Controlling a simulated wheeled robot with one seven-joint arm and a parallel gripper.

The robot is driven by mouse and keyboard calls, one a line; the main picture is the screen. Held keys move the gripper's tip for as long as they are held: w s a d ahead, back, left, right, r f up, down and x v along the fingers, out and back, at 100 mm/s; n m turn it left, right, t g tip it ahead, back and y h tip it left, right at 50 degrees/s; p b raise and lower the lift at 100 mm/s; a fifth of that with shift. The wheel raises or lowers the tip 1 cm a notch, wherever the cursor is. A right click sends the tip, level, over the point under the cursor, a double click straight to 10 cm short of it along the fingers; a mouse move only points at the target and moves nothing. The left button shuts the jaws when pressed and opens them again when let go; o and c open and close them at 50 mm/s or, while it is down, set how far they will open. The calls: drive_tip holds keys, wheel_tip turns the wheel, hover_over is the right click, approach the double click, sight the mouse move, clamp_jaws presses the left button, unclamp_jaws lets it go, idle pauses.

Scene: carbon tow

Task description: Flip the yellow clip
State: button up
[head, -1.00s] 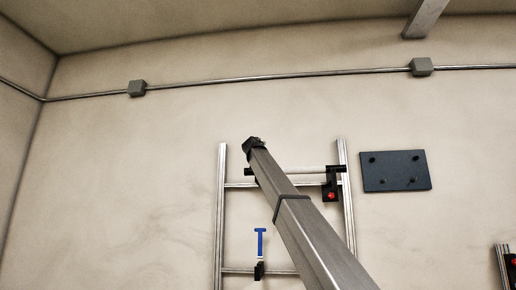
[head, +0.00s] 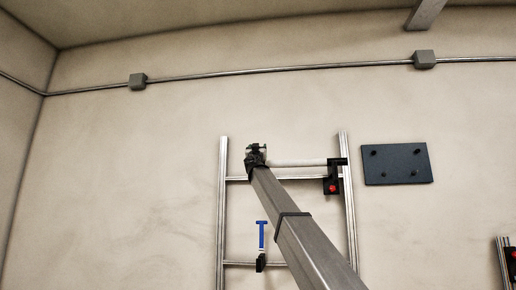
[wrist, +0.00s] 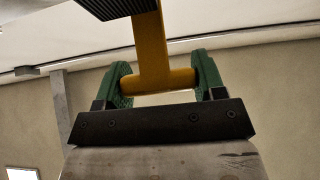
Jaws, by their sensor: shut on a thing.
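The yellow clip (wrist: 151,48) is T-shaped in the wrist view. Its crossbar lies between the two green fingers of my gripper (wrist: 164,80), which is shut on it. Its stem runs up to a dark ridged block (wrist: 118,5) at the top edge; whether they are joined is not clear. In the head view my gripper (head: 257,152) is at the far end of my arm, in front of the upper left of the ladder-like rack (head: 223,205). The yellow clip cannot be made out there.
A pale roller (head: 300,163) spans the rack's top, with a black bracket and red knob (head: 332,187) at right. A blue T-shaped clip (head: 262,234) stands lower on the rack. A dark plate (head: 396,164) is on the wall. The wall at left is clear.

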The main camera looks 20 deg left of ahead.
drive_tip(key=shift+s+d+f+t, duration=0.1)
drive_tip(key=shift+s+f+t, duration=0.1)
drive_tip(key=shift+f+t, duration=0.2)
drive_tip(key=shift+s+f+t, duration=0.2)
drive_tip(key=shift+f+t, duration=0.1)
drive_tip(key=shift+f, duration=0.2)
drive_tip(key=o, duration=1.2)
drive_tip(key=shift+s, duration=0.2)
drive_tip(key=shift+o, duration=0.4)
drive_tip(key=shift+w, duration=0.1)
drive_tip(key=v, duration=1)
drive_tip(key=shift+f, duration=0.4)
drive_tip(key=shift+s, duration=0.2)
